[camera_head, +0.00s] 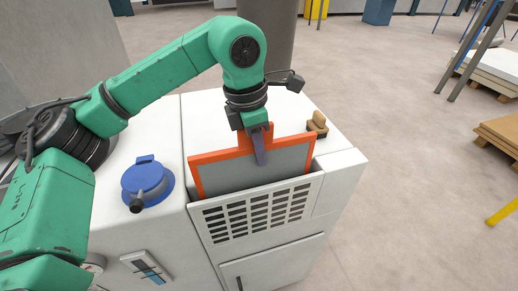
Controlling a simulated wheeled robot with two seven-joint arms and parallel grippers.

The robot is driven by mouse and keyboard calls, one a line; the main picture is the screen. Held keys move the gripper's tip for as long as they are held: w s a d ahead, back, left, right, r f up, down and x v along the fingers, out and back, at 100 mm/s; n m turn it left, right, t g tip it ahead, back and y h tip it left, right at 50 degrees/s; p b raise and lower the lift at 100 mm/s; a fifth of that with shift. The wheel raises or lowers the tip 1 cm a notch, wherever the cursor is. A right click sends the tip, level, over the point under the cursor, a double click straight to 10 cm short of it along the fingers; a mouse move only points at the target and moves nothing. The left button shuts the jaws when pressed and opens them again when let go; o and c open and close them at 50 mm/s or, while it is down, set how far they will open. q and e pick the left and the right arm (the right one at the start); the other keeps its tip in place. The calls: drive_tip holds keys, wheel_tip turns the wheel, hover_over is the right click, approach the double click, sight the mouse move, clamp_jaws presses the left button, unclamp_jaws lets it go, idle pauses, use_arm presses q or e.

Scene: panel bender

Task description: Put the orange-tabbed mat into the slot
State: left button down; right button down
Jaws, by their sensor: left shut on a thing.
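The orange-tabbed mat (287,165) is a grey panel with an orange rim and an orange tab at the middle of its top edge. It stands nearly upright at the slot (256,191) in the top of the white cabinet, behind a grille front. Its lower part is hidden behind the slot's front wall; I cannot tell how deep it sits. My left gripper (260,145) comes from above and is shut on the mat at its tab. My right gripper is not in view.
A blue round cap (147,182) with a black knob sits on the white cabinet (168,135) to the left. A small brown object (318,124) lies on top, right of the gripper. A pallet (499,140) and a yellow bar stand on the floor at the right.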

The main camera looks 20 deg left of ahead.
sight(259, 168)
use_arm(q)
drive_tip(key=shift+f+b, duration=1.95)
drive_tip(key=shift+f, duration=0.6)
drive_tip(key=c, duration=0.8)
unclamp_jaws()
drive_tip(key=r, duration=0.6)
drive_tip(key=a+r+b, duration=0.1)
drive_tip(key=r, duration=0.2)
drive_tip(key=shift+s, duration=0.35)
drive_tip(key=r, duration=0.2)
drive_tip(key=r+p, duration=0.1)
drive_tip(key=a+r+p, duration=0.1)
drive_tip(key=r, duration=0.1)
drive_tip(key=shift+s+r, duration=0.25)
drive_tip(key=shift+r, duration=0.05)
drive_tip(key=shift+f, duration=0.1)
